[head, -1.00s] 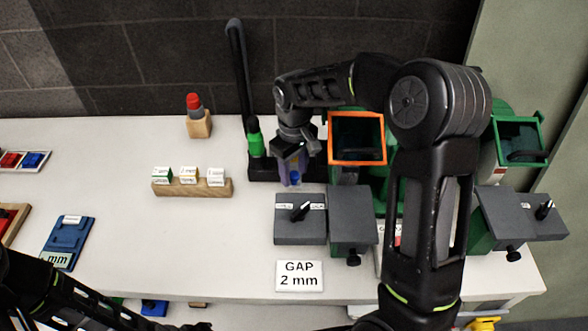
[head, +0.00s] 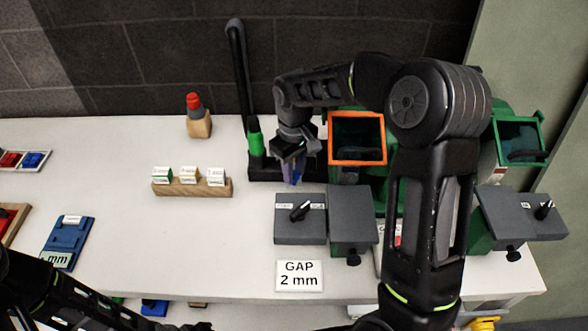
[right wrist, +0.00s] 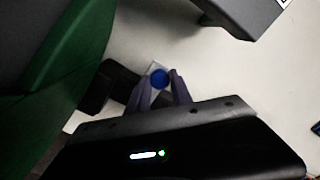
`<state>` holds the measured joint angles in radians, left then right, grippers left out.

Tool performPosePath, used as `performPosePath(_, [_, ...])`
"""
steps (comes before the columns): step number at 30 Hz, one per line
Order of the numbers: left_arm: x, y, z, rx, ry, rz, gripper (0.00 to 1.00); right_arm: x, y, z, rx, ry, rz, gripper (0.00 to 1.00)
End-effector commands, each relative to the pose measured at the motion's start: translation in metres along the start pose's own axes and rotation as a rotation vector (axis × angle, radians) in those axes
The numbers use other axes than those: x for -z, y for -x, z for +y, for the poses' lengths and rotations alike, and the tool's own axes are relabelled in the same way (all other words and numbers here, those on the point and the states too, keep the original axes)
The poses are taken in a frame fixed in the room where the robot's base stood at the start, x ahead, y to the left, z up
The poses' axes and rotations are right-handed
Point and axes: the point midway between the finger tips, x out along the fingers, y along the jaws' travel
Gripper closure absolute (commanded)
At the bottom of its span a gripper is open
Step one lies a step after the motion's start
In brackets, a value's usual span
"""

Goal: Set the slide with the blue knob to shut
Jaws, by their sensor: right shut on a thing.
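The blue knob (right wrist: 159,78) of the slide sits between the fingertips of my right gripper (right wrist: 157,90) in the right wrist view. A pale square piece shows around the knob. In the head view my right gripper (head: 293,172) points down beside the orange-rimmed green hopper, behind the grey box with the black dial. Its purple fingers are closed on the knob, which they mostly hide there. The slide's position cannot be made out. My left arm shows at the lower left of the head view, and its fingertips cannot be made out.
The orange-rimmed hopper (head: 357,137) stands right of my right gripper. A grey dial box (head: 300,228) is in front of it. A black stand with a green part (head: 256,140) is to its left. A wooden card holder (head: 192,188) stands farther left, with bare table between.

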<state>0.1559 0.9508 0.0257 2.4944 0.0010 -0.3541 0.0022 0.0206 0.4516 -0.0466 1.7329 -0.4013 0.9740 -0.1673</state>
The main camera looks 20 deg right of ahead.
Motion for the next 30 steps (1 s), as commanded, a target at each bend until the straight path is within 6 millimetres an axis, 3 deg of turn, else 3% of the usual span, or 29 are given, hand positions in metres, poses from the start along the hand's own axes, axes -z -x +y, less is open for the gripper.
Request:
performPosePath(19, [0.000,0.001,0.000,0.000,0.000,0.000,0.64,0.002,0.001,0.002,0.000,-0.001,0.000,1.00])
performPosePath(30, [-0.001,0.008,0.002,0.003,0.002,-0.002,0.64,0.035,0.001,0.035,-0.001,-0.002,0.002,1.00])
